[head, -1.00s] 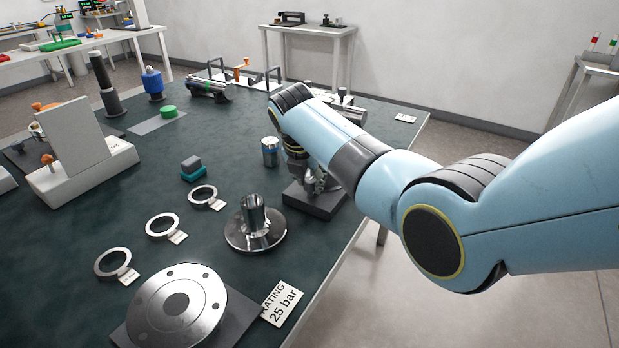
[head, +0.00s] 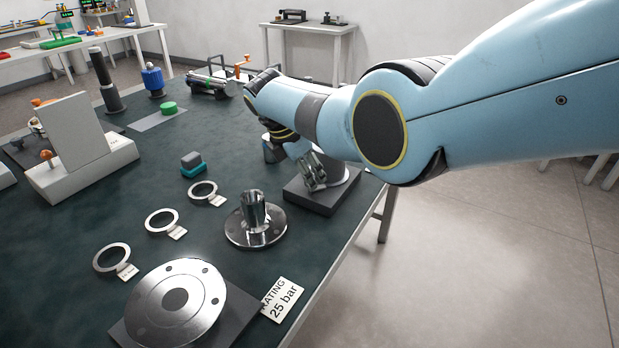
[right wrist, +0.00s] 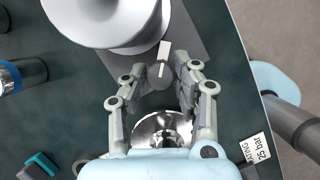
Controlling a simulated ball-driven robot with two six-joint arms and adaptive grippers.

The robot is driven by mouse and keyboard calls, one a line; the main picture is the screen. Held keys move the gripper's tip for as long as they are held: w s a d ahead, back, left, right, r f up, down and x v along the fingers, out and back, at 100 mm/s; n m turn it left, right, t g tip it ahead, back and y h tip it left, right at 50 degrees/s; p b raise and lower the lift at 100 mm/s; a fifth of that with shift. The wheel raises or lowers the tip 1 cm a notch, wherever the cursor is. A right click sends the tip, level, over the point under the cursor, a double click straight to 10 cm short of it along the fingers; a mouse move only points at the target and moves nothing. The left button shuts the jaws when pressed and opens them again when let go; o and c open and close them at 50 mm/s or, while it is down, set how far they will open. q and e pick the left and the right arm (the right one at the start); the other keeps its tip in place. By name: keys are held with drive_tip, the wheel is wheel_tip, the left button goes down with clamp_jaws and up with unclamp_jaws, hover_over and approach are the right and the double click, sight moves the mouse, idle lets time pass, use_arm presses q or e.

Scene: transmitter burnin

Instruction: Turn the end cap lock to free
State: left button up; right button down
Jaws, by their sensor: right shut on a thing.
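The end cap lock shows in the right wrist view as a small grey knob (right wrist: 160,77) with a white pointer bar on its far side. It is beside a large pale round body (right wrist: 108,22) on a dark block (right wrist: 190,42). In the head view the same dark block (head: 312,198) is near the table's right edge, and my arm hides much of the body on it. My right gripper (right wrist: 159,80) has its fingers on both sides of the knob and is shut on it. It also shows in the head view (head: 317,184), low over the block. My left gripper is in neither view.
A shiny flanged cylinder (head: 254,232) stands close in front of the block. Several metal rings, a large flange disc (head: 176,304) and a 25 bar card (head: 283,299) lie nearer. A teal-based block (head: 193,168) sits further left. Dark table is bare between them.

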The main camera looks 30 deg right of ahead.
drive_tip(key=m+g+b, duration=0.1)
drive_tip(key=m+b, duration=0.1)
drive_tip(key=m+g+b, duration=0.1)
drive_tip(key=m+b, duration=0.2)
drive_tip(key=m+g+y+b, duration=0.1)
drive_tip(key=m+b, duration=0.2)
drive_tip(key=shift+w+d+f, duration=0.1)
drive_tip(key=shift+w+f, duration=0.05)
drive_tip(key=shift+f, duration=0.1)
drive_tip(key=shift+r+m+g+b, duration=0.15)
drive_tip(key=shift+m+g+b, duration=0.15)
drive_tip(key=shift+m+b, duration=0.8)
drive_tip(key=shift+y, duration=0.3)
drive_tip(key=c, duration=1)
unclamp_jaws()
drive_tip(key=shift+r, duration=0.1)
